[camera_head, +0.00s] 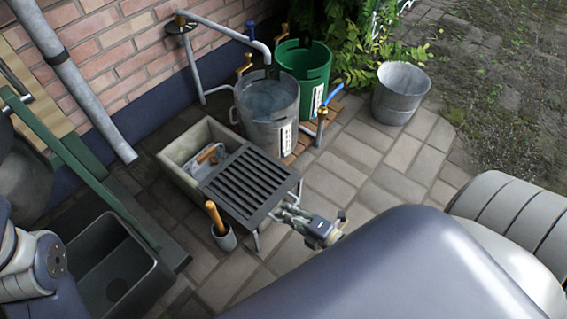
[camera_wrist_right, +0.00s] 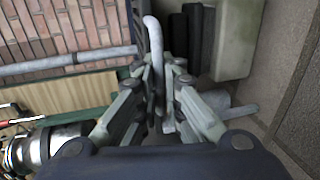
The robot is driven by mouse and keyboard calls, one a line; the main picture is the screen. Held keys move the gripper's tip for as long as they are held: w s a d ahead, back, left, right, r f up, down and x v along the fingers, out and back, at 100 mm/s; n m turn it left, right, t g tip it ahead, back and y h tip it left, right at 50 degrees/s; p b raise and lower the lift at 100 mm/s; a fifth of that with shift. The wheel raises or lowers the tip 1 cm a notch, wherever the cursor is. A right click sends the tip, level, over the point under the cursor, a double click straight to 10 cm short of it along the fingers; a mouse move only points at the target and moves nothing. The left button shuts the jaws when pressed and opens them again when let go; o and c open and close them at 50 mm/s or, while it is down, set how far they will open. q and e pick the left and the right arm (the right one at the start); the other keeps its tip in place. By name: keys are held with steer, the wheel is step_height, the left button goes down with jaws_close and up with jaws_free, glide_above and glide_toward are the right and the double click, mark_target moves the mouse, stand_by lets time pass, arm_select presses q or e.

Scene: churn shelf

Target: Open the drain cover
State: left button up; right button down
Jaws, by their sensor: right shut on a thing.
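The drain cover (camera_head: 250,184) is a dark slatted grate. It lies over the right part of a pale stone trough (camera_head: 172,160), whose left part is uncovered. I cannot tell whether the cover is level or slightly tilted. A grey bar handle sticks out at the cover's right edge; this curved bar (camera_wrist_right: 153,38) also shows in the right wrist view. My right gripper (camera_head: 283,212) is shut on the handle; it also shows in the right wrist view (camera_wrist_right: 160,95). My left arm is at the left edge, with its gripper out of view.
Inside the trough lie small white and orange-brown items (camera_head: 208,156). A metal bucket of water (camera_head: 250,105) and a green bucket (camera_head: 300,62) stand behind. A cup with a wooden handle (camera_head: 222,236) and a dark basin (camera_head: 120,270) are in front. Paving at right is clear up to a grey bucket (camera_head: 400,95).

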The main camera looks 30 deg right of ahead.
steer(key=c, duration=1.8)
jaws_free()
steer(key=shift+r, duration=0.1)
steer(key=shift+o, duration=0.2)
steer(key=v, duration=1.2)
steer(key=shift+a, duration=0.1)
